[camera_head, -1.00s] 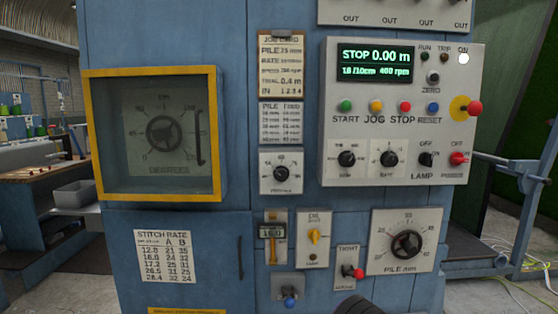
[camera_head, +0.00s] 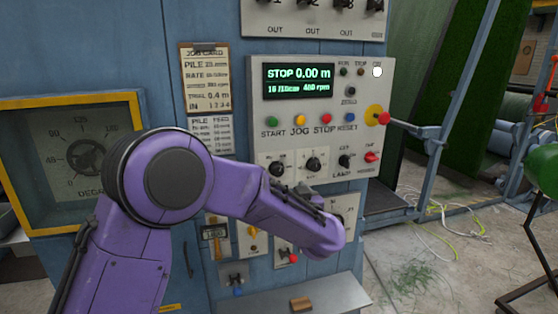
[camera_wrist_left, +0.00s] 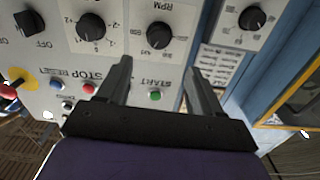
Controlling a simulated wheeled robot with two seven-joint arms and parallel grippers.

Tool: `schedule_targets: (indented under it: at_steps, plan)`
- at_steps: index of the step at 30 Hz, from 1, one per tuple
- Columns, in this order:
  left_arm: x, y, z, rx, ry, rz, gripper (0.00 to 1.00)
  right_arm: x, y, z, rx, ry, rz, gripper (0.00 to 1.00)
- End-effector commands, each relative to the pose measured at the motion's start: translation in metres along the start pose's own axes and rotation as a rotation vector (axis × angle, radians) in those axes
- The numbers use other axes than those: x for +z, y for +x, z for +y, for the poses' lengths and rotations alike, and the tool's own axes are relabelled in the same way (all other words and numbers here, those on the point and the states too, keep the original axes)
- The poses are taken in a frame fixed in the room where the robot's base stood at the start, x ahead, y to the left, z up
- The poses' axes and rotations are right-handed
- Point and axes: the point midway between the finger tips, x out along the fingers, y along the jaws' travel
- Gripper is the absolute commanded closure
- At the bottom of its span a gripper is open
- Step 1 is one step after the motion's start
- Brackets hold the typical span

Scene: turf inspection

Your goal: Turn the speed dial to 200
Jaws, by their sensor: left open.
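The speed dial is a black knob marked RPM (camera_wrist_left: 160,35) on a grey panel, seen upside down in the left wrist view. In the head view the dial (camera_head: 276,168) sits below the START button, partly hidden by my purple left arm. I cannot read its pointer exactly. The green display (camera_head: 299,80) shows STOP, 0.00 m and what looks like 400 rpm. My left gripper (camera_wrist_left: 160,66) is open and empty, its two dark fingers spread below the RPM dial in the wrist picture. In the head view I cannot make out its fingertips clearly. My right gripper is not in view.
A second knob (camera_head: 313,162) sits right of the dial. Coloured buttons run above, with a protruding red knob on a yellow disc (camera_head: 376,115) at the right. A yellow-framed window (camera_head: 50,102) is at left. A grey shelf (camera_head: 330,300) is below.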

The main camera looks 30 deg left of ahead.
Motion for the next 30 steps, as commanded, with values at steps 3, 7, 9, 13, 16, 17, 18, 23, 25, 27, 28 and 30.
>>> schedule_targets:
  at_steps: [3,7,9,13,16,17,18,23,25,27,28,30]
  plan:
    - [-0.007,0.013,-0.001,-0.008,0.0,0.0,0.34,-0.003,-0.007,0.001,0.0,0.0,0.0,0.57]
    - [-0.007,0.041,-0.001,-0.008,0.001,-0.001,0.34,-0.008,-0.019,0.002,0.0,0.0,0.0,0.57]
    - [-0.007,0.058,-0.002,-0.009,0.001,-0.001,0.34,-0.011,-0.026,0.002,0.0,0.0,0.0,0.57]
    - [-0.006,0.084,-0.001,-0.006,0.002,-0.001,0.34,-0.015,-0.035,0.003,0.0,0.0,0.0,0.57]
    - [-0.005,0.097,-0.001,-0.005,0.001,0.001,0.34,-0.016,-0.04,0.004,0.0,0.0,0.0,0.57]
    - [-0.005,0.099,-0.001,-0.004,0.002,0.001,0.34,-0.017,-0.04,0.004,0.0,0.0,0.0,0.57]
    - [-0.004,0.102,-0.001,-0.004,0.002,0.001,0.34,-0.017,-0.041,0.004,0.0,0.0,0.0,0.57]
    - [-0.002,0.105,-0.001,-0.003,0.002,0.002,0.34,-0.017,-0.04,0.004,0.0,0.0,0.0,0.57]
    - [-0.002,0.105,-0.001,-0.003,0.002,0.002,0.34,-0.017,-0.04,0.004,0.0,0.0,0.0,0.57]
    - [-0.002,0.105,-0.001,-0.003,0.002,0.002,0.41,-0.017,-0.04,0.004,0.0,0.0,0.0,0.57]
    - [-0.002,0.105,-0.001,-0.003,0.002,0.002,0.51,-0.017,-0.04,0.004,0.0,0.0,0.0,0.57]
    - [-0.002,0.104,0.0,-0.003,0.002,0.002,0.74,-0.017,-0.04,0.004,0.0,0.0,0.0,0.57]
